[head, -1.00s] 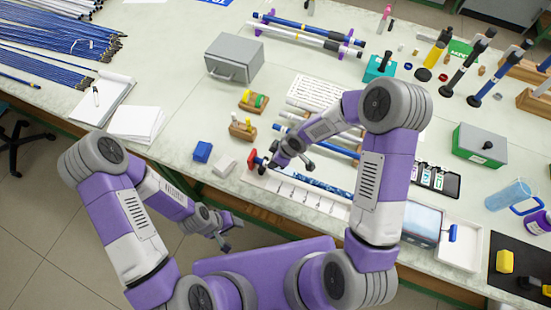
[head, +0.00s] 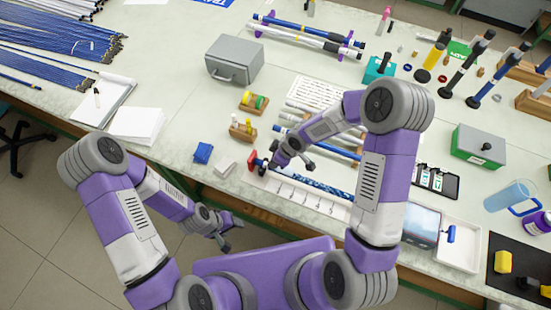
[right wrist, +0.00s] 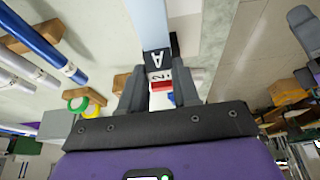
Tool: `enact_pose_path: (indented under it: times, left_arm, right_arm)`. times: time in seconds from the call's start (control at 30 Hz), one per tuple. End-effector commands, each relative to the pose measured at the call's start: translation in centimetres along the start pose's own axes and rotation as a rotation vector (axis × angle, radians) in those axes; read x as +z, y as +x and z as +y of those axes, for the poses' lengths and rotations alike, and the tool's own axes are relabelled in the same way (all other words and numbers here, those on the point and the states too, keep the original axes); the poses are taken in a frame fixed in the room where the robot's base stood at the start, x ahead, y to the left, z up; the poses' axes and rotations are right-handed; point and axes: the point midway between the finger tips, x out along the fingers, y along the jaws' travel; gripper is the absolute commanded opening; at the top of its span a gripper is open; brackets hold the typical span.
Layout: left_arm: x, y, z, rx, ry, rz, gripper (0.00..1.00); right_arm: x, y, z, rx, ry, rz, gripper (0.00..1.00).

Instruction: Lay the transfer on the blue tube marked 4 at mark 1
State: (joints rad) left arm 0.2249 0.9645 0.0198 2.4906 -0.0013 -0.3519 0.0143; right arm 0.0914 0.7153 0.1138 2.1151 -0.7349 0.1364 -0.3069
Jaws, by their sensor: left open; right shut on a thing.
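My right gripper (head: 290,160) is low over the front of the table, shut on a narrow pale piece (right wrist: 153,22). In the right wrist view its dark end lettered A (right wrist: 157,58) lies between the fingers, with a white "2" label and red patch just beyond. I cannot tell for sure whether this is the transfer. A blue tube (right wrist: 42,45) with a small white label lies to the left, its number unreadable. A patterned blue strip (head: 330,188) lies right of the gripper along a white board with tick marks (head: 290,190). My left gripper (head: 222,232) is open and empty, off the table's front.
White and blue tubes lie in a rack behind the right gripper, partly hidden by my right arm. A blue block (head: 203,152), a white block (head: 225,165) and wooden holders (head: 243,131) stand to the left. A grey box (head: 235,58) is farther back.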

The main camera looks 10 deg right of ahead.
Motion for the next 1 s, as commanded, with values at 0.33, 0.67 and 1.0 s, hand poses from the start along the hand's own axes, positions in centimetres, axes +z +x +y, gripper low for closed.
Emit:
enact_pose_path:
  times: [0.33, 0.67, 1.0]
  left_arm:
    - [0.1, -2.0, 0.8, 0.0, 0.0, 0.0, 0.55]
    - [0.2, -3.7, 1.4, 0.0, 0.0, 0.0, 0.55]
    - [0.2, -4.1, 1.5, 0.0, 0.0, 0.0, 0.55]
  right_arm:
    - [-1.1, -2.6, 0.0, 0.001, -0.001, 0.002, 0.11]
    - [-2.0, -4.7, 0.0, 0.001, 0.0, 0.001, 0.11]
    - [-2.2, -5.3, 0.0, 0.001, -0.001, 0.001, 0.11]
